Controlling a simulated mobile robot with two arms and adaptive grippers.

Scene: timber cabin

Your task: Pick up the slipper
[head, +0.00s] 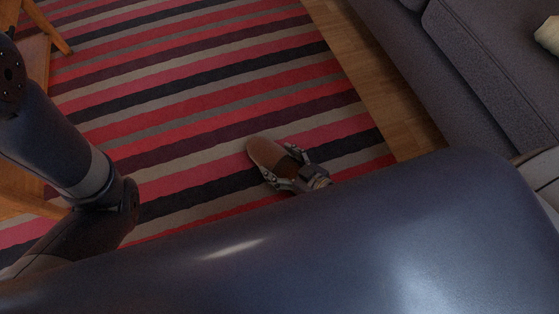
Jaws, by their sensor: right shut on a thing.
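A brown slipper (264,152) with a dark inside shows in the middle of the head view, over the striped rug. My right gripper (284,175) is shut on the slipper at its near right part and partly covers it. I cannot tell whether the slipper touches the rug or is held just above it. The rear of the slipper is hidden by the gripper. My left arm comes in at the left edge; its gripper is out of view.
A red, black and grey striped rug (200,85) covers the wooden floor (352,62). A grey sofa (490,60) with a pale cushion (548,33) stands at the right. Wooden furniture (36,45) stands at the left. The rug beyond the slipper is clear.

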